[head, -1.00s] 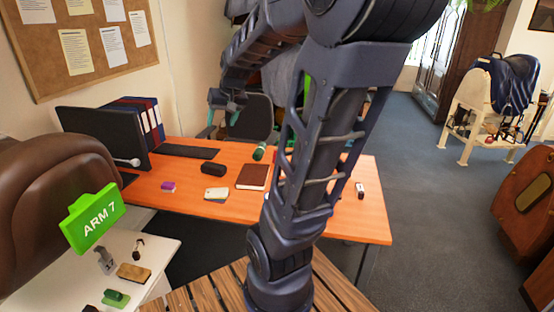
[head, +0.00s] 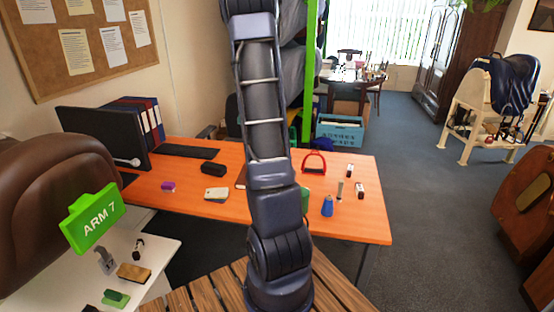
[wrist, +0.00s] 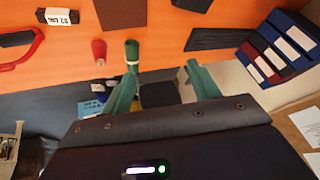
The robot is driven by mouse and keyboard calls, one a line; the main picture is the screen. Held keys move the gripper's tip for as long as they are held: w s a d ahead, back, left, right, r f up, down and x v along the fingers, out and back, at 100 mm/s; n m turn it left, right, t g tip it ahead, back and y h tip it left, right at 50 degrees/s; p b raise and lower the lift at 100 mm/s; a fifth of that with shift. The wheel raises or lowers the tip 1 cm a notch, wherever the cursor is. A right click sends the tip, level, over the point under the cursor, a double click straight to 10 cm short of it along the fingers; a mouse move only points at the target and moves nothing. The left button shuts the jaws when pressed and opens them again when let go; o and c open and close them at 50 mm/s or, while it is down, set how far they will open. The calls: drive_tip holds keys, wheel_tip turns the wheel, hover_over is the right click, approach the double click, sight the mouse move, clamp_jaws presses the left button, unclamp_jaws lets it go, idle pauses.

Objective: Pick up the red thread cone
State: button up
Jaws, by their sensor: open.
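The red thread cone (wrist: 99,50) shows in the wrist view on the orange desk, near its edge. A green roll-shaped thing with a pale band (wrist: 131,52) is close to its right. My gripper (wrist: 163,69) is open, with its two teal fingers apart and nothing between them. The cone is beyond and to the left of the left finger, not touching it. In the head view I cannot make out the red cone, and my gripper is out of sight there; my arm covers the middle of the desk.
The head view shows a blue cone (head: 327,207), a red stirrup (head: 314,162) and small boxes on the desk's right part. A dark case (head: 213,168), a keyboard (head: 190,151) and a monitor (head: 103,137) are at left. Binders (wrist: 281,46) stand at right in the wrist view.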

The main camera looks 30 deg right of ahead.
drive_tip(key=shift+w+d+f+m+g+h, duration=0.45)
drive_tip(key=shift+w+d+f, duration=1.2)
drive_tip(key=shift+d+f, duration=2.4)
drive_tip(key=shift+w+d+f+m+t+h, duration=0.15)
drive_tip(key=shift+w+d+f+h, duration=1.1)
drive_tip(key=shift+d+f, duration=2.85)
drive_tip(key=shift+w+d+f+m+g+h, duration=0.1)
drive_tip(key=shift+w+d+f+m+g, duration=0.15)
drive_tip(key=shift+w+d+f, duration=3.55)
drive_tip(key=s, duration=0.1)
drive_tip(key=s+a+f, duration=0.1)
drive_tip(key=s+f, duration=0.1)
drive_tip(key=shift+s+a+f, duration=0.2)
drive_tip(key=shift+a+f, duration=0.05)
drive_tip(key=shift+a, duration=0.1)
drive_tip(key=c, duration=1.1)
